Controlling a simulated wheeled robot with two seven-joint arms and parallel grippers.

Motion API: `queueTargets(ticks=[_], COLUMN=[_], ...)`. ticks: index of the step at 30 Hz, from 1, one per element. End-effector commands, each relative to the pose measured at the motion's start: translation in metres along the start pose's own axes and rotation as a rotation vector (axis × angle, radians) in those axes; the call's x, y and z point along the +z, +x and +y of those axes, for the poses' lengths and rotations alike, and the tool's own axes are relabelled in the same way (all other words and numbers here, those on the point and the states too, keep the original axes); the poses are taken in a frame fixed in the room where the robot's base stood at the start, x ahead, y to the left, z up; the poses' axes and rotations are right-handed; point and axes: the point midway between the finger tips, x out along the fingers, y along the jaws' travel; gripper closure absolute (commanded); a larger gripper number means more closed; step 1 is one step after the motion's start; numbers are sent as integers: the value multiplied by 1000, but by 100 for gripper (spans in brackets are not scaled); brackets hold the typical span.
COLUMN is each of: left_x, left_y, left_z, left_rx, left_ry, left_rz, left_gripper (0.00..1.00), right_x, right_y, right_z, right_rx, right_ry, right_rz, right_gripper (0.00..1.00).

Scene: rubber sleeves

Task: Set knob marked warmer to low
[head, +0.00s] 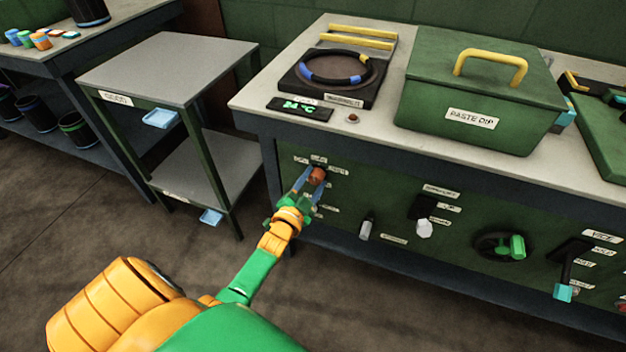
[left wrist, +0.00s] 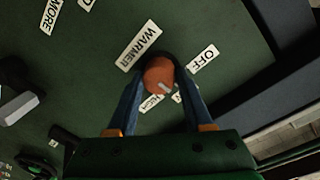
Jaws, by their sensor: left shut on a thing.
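The orange-red round knob (left wrist: 157,71) sits on the dark green front panel beside the label WARMER (left wrist: 138,45). A pale pointer mark on its face points to the lower right in the left wrist view. The label OFF (left wrist: 202,59) is right of the knob; other labels below it are partly hidden by my fingers and I cannot read them surely. My left gripper (head: 312,183) has its blue fingers on either side of the knob and is shut on it. The knob also shows in the head view (head: 317,175). My right gripper is not in view.
Right of the knob, the panel carries a grey switch (head: 366,229), a white-tipped lever (head: 424,229), a handwheel (head: 497,246) and a cyan-tipped lever (head: 563,291). A green box (head: 470,125) marked PASTE DIP and a hotplate (head: 330,85) stand above. A grey shelf cart (head: 165,66) stands left.

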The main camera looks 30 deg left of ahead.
Motion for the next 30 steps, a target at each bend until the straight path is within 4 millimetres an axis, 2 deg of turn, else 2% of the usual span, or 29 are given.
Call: queueTargets(ticks=[20,21,24,30], left_x=[2,2,2,1], left_y=[-1,-1,-1,0], left_z=[2,2,2,1], left_rx=[4,4,3,1], left_ry=[64,64,63,63], left_rz=[-10,-10,-10,-8], left_gripper=[100,47,20,19], right_x=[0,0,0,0], right_y=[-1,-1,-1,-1], right_z=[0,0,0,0], right_rx=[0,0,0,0], right_ry=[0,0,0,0], right_rz=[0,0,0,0], right_gripper=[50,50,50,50])
